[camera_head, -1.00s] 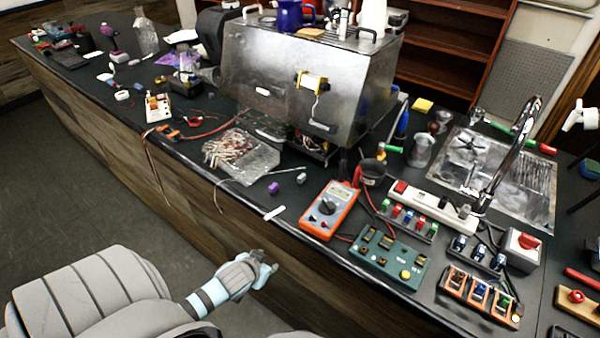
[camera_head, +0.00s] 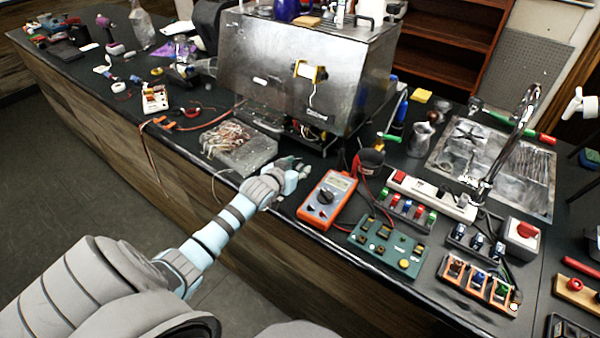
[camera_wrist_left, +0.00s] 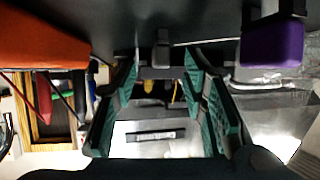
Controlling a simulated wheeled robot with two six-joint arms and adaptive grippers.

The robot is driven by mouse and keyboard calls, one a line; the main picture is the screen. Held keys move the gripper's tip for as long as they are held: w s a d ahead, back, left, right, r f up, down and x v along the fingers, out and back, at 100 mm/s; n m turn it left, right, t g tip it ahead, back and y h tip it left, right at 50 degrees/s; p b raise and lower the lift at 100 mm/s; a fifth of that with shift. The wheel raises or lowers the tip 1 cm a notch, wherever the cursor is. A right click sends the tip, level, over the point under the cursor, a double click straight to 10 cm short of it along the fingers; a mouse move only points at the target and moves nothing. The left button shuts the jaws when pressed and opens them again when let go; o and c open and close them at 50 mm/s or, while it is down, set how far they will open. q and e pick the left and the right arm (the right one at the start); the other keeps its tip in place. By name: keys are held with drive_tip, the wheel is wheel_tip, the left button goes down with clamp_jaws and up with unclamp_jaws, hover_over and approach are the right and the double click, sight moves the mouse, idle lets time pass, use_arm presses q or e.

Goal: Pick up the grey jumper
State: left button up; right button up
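The grey jumper (camera_wrist_left: 162,48) is a small dark grey block on the black bench top in the left wrist view. It shows at the far end of the gap between the two green finger pads. My left gripper (camera_head: 294,168) is open and low over the front of the bench; its fingers also show in the left wrist view (camera_wrist_left: 165,95). I cannot tell if they touch the jumper. In the head view my gripper hides the jumper. My right gripper is not in view.
A purple jumper (camera_wrist_left: 272,45) lies close to one finger. The orange multimeter (camera_head: 327,200) is just right of my gripper in the head view.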

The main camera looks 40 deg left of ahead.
use_arm(q)
drive_tip(key=x, duration=0.3)
drive_tip(key=shift+s+a+f+b, duration=0.1)
drive_tip(key=shift+b, duration=0.2)
clamp_jaws()
